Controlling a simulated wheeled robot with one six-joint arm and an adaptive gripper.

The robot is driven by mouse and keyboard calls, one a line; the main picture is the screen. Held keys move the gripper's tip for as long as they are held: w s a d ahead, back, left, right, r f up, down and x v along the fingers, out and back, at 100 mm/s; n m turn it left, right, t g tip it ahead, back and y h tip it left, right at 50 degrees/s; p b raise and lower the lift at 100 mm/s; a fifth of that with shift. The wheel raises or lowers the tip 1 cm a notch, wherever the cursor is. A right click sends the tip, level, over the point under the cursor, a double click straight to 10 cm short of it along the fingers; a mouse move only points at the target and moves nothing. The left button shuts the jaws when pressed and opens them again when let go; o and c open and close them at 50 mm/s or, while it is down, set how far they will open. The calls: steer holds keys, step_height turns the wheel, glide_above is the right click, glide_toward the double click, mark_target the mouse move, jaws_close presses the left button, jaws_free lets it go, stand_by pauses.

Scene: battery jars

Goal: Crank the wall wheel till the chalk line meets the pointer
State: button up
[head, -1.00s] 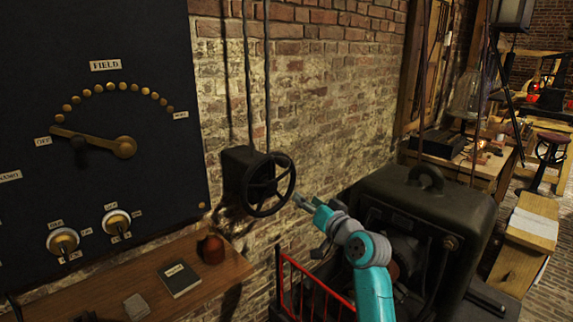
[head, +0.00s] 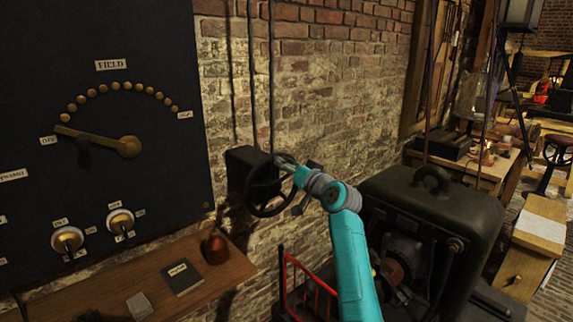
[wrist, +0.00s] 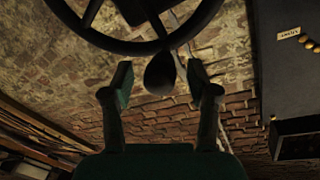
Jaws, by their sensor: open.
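The dark spoked wall wheel (head: 262,213) is mounted on a black box (head: 240,168) on the brick wall. In the wrist view, the wheel's rim (wrist: 108,42) crosses the top, and a dark rounded crank knob (wrist: 160,76) points towards me. My gripper (wrist: 160,92) is open, with one finger on each side of the knob and gaps showing on both sides. In the head view my gripper (head: 287,165) is at the wheel's upper right and covers part of it. I cannot make out the chalk line or the pointer in either view.
A black FIELD panel (head: 100,190) hangs left of the wheel. Below it a wooden shelf (head: 105,290) holds a dark book (head: 182,277) and a reddish-brown pot (head: 215,249). A red rail (head: 310,290) and a large dark machine (head: 435,205) stand at the lower right.

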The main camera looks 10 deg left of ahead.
steer(key=shift+x, duration=0.9)
jaws_close()
